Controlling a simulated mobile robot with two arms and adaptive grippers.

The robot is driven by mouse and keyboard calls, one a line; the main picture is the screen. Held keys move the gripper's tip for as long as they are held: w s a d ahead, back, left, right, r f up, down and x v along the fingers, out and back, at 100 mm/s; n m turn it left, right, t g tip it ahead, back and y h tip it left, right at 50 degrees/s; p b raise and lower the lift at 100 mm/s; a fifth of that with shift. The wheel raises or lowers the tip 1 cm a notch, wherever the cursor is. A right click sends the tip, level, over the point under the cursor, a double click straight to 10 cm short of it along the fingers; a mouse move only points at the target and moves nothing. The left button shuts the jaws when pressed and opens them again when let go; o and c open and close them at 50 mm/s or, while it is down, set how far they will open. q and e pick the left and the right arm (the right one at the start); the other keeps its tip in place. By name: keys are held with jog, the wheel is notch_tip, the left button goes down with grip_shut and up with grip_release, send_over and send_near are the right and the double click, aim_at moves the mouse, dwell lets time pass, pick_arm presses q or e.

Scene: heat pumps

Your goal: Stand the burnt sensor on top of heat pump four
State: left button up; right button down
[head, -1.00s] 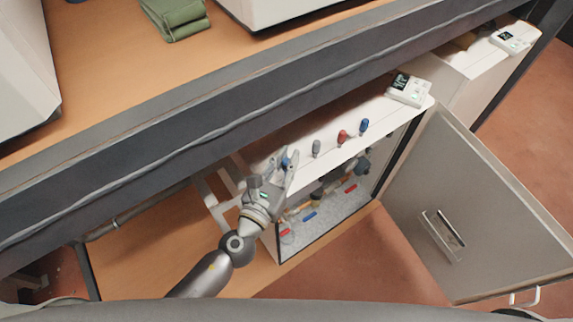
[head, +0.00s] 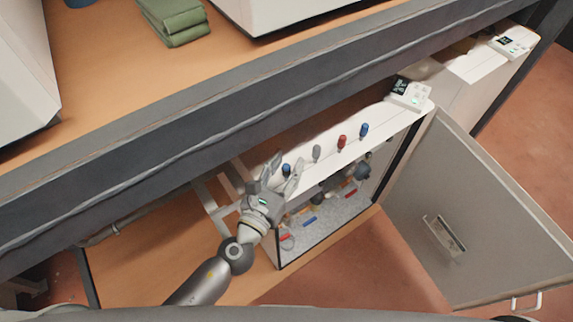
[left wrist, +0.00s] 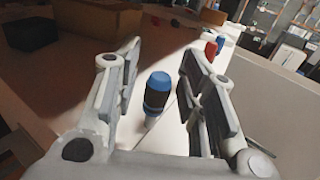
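A small sensor with a blue cap and dark body (head: 286,170) stands upright on the white top of the open heat pump (head: 318,172). It also shows in the left wrist view (left wrist: 158,92), in the gap between the fingers, with space on both sides. My left gripper (head: 288,162) is open around this sensor and does not grip it. I cannot tell from any mark whether this sensor is the burnt one or whether this unit is number four. My right gripper is not in view.
On the same top stand a grey sensor (head: 317,152), a red one (head: 342,142) and another blue one (head: 364,130), and a control panel (head: 410,94). The unit's door (head: 480,210) hangs open at right. A dark bench edge (head: 200,140) runs above.

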pick_arm(q)
jog(key=b+v, duration=0.3)
jog(key=v, duration=0.8)
jog(key=shift+s+b, duration=0.3)
jog(key=shift+s, duration=0.05)
dwell(3.2)
